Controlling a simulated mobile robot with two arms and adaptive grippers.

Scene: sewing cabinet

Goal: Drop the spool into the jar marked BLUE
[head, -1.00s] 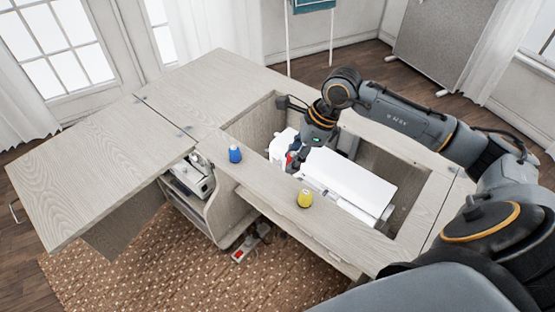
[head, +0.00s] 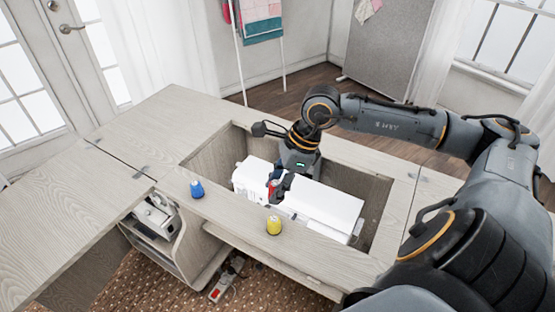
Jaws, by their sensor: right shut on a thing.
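My right gripper (head: 274,190) hangs above the near side of the white sewing machine (head: 300,195) and is shut on a small red thing (head: 272,187), which looks like a spool but is partly hidden by the fingers. A blue spool (head: 196,189) stands upright on the cabinet's front strip, left of the gripper. A yellow spool (head: 274,227) stands upright on the same strip, nearer to me than the gripper. I see no jar marked BLUE. My left gripper is out of view.
The machine lies in a sunken well of the wooden cabinet (head: 172,118), whose raised rim surrounds it. A side leaf (head: 60,205) extends left and is clear. An open shelf (head: 155,217) below holds a grey device. A drying rack (head: 262,38) stands behind.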

